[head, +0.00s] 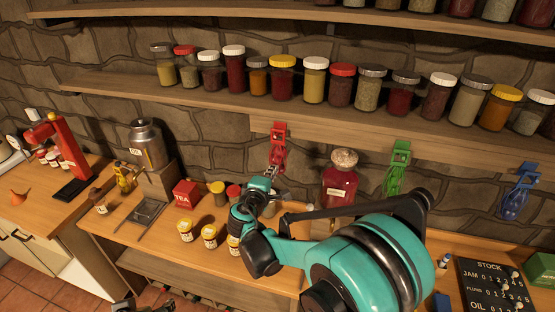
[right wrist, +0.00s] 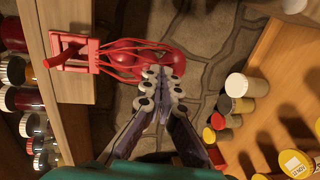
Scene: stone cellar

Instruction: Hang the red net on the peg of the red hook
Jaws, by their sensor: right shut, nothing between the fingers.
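The red hook (head: 279,137) is fixed to the front edge of the lower shelf in the head view. In the right wrist view its red frame (right wrist: 72,42) and stubby peg (right wrist: 58,61) show at upper left. The red net (right wrist: 130,55) with round bulges hangs from the hook, its strands gathered at the frame. Whether its loop is around the peg is hard to make out. My right gripper (right wrist: 163,92) is shut and empty, its tips close against the net; it also shows in the head view (head: 272,180). Dark parts at the head view's bottom edge may be my left gripper (head: 146,304).
A green hook (head: 398,165) and a blue hook (head: 521,190) sit further right. A large red jar (head: 339,180) stands just right of my right gripper. Several small jars and a red tea box (head: 186,194) are on the counter below. Jars line the shelf above.

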